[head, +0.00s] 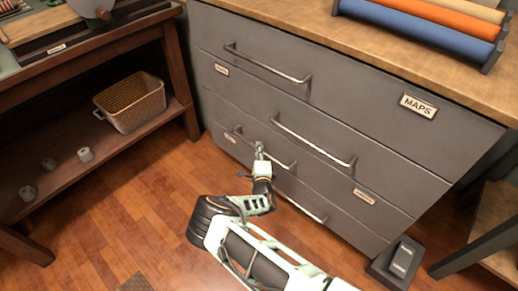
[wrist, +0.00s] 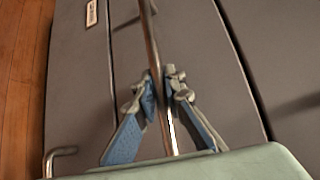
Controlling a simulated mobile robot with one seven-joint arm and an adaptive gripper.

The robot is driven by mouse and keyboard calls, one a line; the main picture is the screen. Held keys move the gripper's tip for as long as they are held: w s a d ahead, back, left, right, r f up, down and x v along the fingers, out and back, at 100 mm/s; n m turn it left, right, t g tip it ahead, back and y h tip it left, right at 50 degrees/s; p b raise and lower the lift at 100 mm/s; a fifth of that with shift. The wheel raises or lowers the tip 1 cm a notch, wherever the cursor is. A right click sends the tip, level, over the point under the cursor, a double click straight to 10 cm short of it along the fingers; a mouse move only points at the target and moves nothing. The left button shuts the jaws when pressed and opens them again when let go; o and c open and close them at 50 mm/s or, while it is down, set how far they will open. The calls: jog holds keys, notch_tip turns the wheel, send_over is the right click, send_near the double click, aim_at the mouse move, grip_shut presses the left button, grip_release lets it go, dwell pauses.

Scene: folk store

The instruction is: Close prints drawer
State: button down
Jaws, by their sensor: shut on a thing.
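A grey cabinet (head: 330,100) with several drawers fills the right half of the head view. My gripper (head: 259,153) is at a low metal bar handle (head: 284,163) on the cabinet's left side. In the wrist view my gripper (wrist: 164,82) has its two blue-padded fingers on either side of the bar handle (wrist: 151,38) and is shut on it. The small drawer labels, such as one at the upper left of the wrist view (wrist: 92,13), are too small to read, so I cannot tell which drawer is the prints drawer. How far this drawer stands out is unclear.
The top right label reads MAPS (head: 419,106). Coloured rolls (head: 430,25) lie on the cabinet's wooden top. A wooden bench at left holds a wicker basket (head: 130,101) on its low shelf. A dark object (head: 399,262) stands by the cabinet's right corner. The floor at front left is clear.

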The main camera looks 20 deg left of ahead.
jog(key=shift+w+d+r, duration=0.15)
jog(key=shift+w+d, duration=0.05)
jog(key=shift+w, duration=0.05)
jog(key=c, duration=2)
grip_release()
jog(key=shift+s, duration=0.1)
jog(key=v, duration=1.1)
jog(key=shift+s+d, duration=0.1)
jog(key=shift+s, duration=0.3)
